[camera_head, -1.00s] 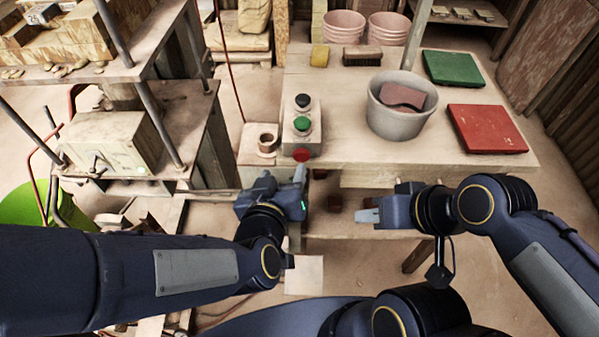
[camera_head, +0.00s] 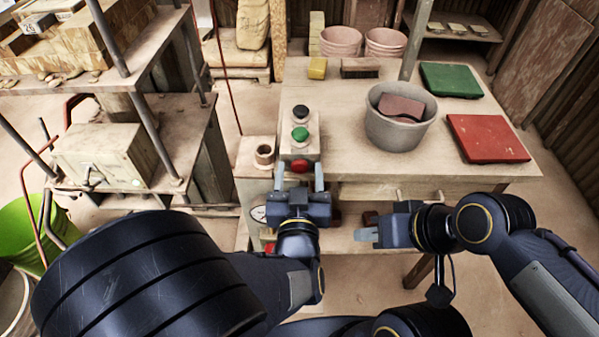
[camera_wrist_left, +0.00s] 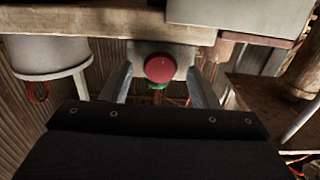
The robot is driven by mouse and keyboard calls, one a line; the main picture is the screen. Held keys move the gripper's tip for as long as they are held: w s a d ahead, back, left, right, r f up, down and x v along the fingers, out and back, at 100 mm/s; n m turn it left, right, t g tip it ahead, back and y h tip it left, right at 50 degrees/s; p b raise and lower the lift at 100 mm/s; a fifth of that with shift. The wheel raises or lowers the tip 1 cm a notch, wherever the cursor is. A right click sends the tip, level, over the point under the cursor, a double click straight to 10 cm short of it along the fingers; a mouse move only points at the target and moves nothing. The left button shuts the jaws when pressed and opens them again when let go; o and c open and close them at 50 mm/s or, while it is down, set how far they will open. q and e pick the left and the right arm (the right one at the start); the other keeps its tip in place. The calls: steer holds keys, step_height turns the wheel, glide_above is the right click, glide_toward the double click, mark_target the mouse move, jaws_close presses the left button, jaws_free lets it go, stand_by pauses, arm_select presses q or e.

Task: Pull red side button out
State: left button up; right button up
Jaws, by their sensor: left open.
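The red side button (camera_head: 299,166) sits on the front side of a grey control box (camera_head: 301,147) at the table's front edge. A green button (camera_head: 300,134) and a black button (camera_head: 301,112) are on the box's top. My left gripper (camera_head: 299,178) is open, its two fingers pointing at the box with the red button between and just ahead of them. In the left wrist view the red button (camera_wrist_left: 159,69) shows between the spread fingers (camera_wrist_left: 160,85), apart from both. My right gripper (camera_head: 364,235) is to the right, below the table's front edge; its jaw gap is unclear.
A wooden block with a round cup (camera_head: 264,153) stands left of the box. A grey bucket (camera_head: 398,125) holding a reddish block, a red tile (camera_head: 487,138) and a green tile (camera_head: 450,79) are on the table. A metal shelf frame (camera_head: 150,130) stands at left.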

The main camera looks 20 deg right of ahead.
arm_select(q)
steer(key=shift+c, duration=0.2)
jaws_close()
steer(key=shift+s+a+f+b, duration=0.1)
steer(key=shift+s+b, duration=0.25)
steer(key=shift+s, duration=0.2)
steer(key=shift+o, duration=0.2)
jaws_free()
steer(key=shift+s, duration=0.1)
steer(key=v, duration=0.8)
